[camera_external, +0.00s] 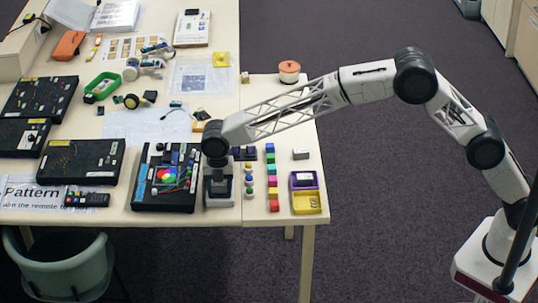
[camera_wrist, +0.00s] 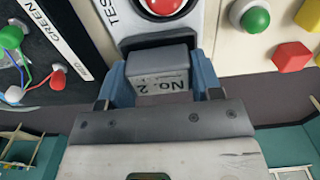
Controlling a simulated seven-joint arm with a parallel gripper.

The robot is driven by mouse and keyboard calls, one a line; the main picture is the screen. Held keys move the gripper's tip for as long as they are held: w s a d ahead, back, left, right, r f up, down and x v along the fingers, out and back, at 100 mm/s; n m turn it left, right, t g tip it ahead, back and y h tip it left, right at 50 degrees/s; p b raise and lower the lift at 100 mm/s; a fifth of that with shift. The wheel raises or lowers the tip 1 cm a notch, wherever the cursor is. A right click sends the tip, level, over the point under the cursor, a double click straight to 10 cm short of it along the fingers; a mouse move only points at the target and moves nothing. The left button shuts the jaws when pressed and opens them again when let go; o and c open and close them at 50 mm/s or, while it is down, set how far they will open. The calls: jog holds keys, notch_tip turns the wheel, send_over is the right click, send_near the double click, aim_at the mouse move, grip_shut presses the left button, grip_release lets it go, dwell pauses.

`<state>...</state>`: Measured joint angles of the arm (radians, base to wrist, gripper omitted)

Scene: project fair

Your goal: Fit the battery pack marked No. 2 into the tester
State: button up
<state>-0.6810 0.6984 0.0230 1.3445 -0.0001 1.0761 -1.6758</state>
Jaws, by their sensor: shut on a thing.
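My gripper (camera_wrist: 160,82) is shut on a grey battery pack (camera_wrist: 158,62) whose face reads "No. 2", upside down in the wrist view. The tester (camera_wrist: 125,22) is a pale box with a red button and the letters "TES" showing. The pack lies against or over the tester's near end in that view; whether it sits in a bay or just above one I cannot tell. In the external view my gripper (camera_external: 218,185) points down over the tester (camera_external: 220,200) near the table's front edge. My wrist hides most of the tester and the pack there.
A black circuit board (camera_external: 160,200) with a colour disc stands close on the left. Coloured balls (camera_external: 249,181) and a row of cubes (camera_external: 272,181) stand close on the right. Beyond them are a purple tray (camera_external: 304,188), a yellow tray (camera_external: 307,210) and a grey block (camera_external: 301,154).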

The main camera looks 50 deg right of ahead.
jog(key=shift+f, duration=0.15)
jog(key=o, duration=1.2)
jog(key=shift+o, duration=0.2)
jog(key=shift+r, duration=3.5)
jog(key=shift+d, duration=0.1)
